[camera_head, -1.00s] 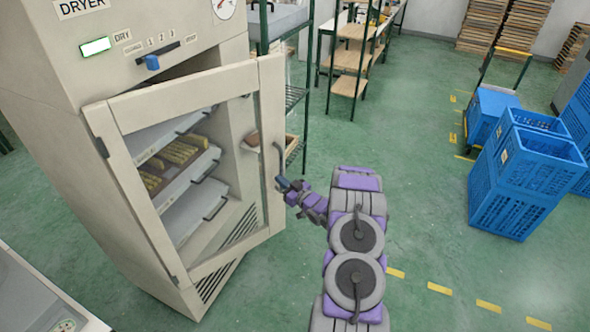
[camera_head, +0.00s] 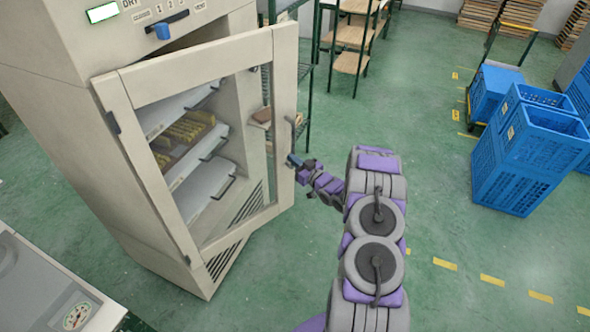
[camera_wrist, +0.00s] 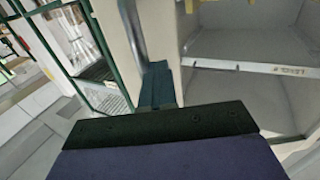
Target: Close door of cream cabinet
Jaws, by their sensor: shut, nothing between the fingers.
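The cream cabinet (camera_head: 75,130) stands at the left in the head view, with "DRY" lettering, a lit green display and a blue lever on its front. Its framed, windowed door (camera_head: 190,62) hangs open at an angle, hinged on the left. The dark bar handle (camera_head: 291,133) is on the door's free right edge. My gripper (camera_head: 292,161) is shut and empty at the lower end of the handle. Whether it touches the handle or door is unclear. In the wrist view the shut fingers (camera_wrist: 157,88) point at the lower end of a grey bar beside the pale door frame (camera_wrist: 165,25).
Shelves with yellow items (camera_head: 185,135) show inside the cabinet. A green wire rack (camera_head: 312,70) stands behind the door. Blue crates (camera_head: 525,160) stand at the right. A grey machine (camera_head: 45,285) with a dial fills the lower left corner. The green floor between is clear.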

